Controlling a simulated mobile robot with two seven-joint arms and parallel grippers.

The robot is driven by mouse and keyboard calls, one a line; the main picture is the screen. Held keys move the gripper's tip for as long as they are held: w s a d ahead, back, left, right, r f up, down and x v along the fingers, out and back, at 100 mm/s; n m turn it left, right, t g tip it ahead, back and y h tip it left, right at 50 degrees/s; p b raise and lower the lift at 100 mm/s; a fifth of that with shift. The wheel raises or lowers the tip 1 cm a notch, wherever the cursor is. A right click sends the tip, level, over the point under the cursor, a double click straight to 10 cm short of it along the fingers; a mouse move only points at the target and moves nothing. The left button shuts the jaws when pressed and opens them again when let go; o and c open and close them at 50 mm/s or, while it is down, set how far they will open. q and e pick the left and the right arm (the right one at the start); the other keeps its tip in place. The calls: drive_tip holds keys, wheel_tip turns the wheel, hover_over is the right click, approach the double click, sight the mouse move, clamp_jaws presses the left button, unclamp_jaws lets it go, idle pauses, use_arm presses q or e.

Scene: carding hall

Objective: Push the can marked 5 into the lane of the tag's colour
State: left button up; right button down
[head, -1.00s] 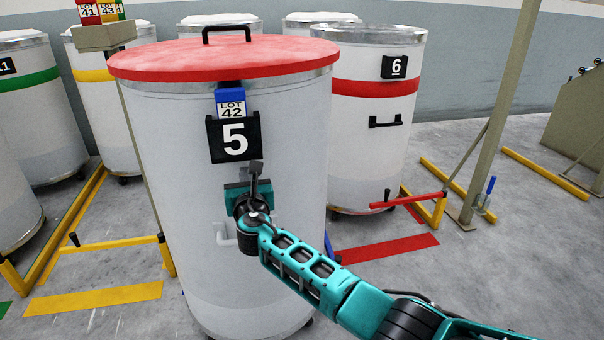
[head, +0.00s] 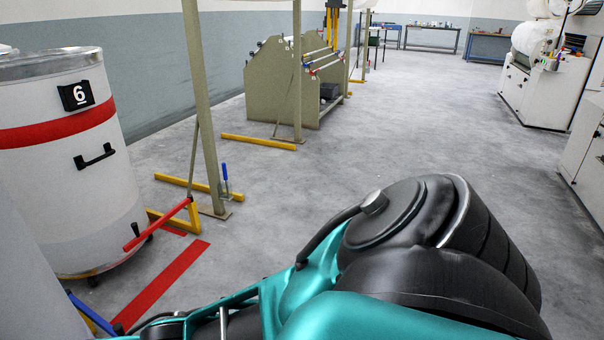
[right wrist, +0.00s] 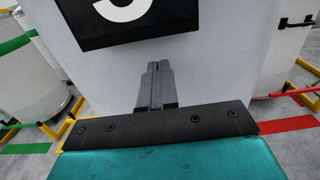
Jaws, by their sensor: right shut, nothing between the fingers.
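The can marked 5 (right wrist: 215,70) fills most of the right wrist view; its black plate (right wrist: 130,20) shows only the lower part of the number. In the head view only a strip of its white side (head: 25,280) shows at the lower left. My right gripper (right wrist: 155,68) is shut and empty, in front of the can wall just below the plate; I cannot tell whether it touches. The blue lot tag, seen on the can earlier, is out of view now. A blue bar (head: 82,312) shows beside the can. My left gripper is not in view.
Can 6 (head: 55,180), with a red band, stands at the left behind a red bar (head: 157,224) and red floor stripe (head: 165,280). A post (head: 200,110) with yellow feet stands beside it. Green stripes (right wrist: 25,149) lie left in the wrist view.

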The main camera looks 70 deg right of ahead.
use_arm(q)
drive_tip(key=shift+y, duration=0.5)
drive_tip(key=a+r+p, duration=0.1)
drive_tip(key=p, duration=0.1)
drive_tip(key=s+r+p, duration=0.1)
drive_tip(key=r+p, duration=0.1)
drive_tip(key=p, duration=0.1)
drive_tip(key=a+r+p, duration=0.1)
drive_tip(key=p, duration=0.2)
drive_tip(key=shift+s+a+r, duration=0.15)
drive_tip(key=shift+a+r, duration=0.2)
use_arm(e)
drive_tip(key=s, duration=1.2)
drive_tip(key=shift+w, duration=0.15)
